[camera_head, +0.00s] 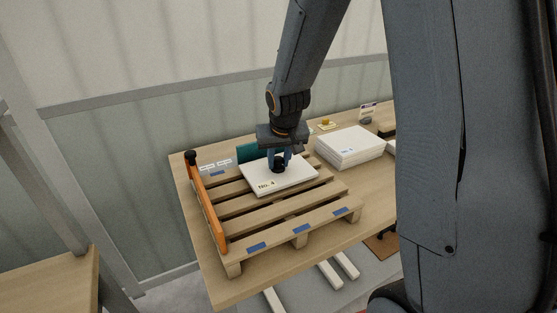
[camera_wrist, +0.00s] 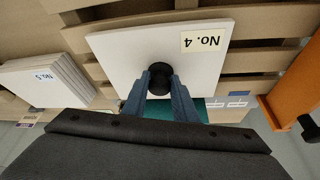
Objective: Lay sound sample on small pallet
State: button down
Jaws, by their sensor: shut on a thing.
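A white sample panel labelled "No. 4" (camera_head: 290,178) lies flat over the slats of the small wooden pallet (camera_head: 290,219) on the table. It also shows in the wrist view (camera_wrist: 122,52), with a black round knob (camera_wrist: 160,79) near its edge. My gripper (camera_head: 279,163) points down over the panel, its blue fingers shut on the black knob. In the wrist view my gripper (camera_wrist: 160,85) has a finger on each side of the knob. Whether the panel rests on the slats or hangs just above them, I cannot tell.
A stack of white panels (camera_head: 349,147) stands right of the pallet. An orange bar (camera_head: 208,213) with a black knob runs along the pallet's left side. A teal item (camera_head: 248,152) and small labels lie behind the panel. The pallet's front slats are bare.

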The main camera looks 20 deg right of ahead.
jog(key=shift+f+b, duration=0.35)
jog(key=shift+f, duration=0.1)
jog(key=c, duration=1.4)
grip_release()
jog(key=shift+o, duration=0.2)
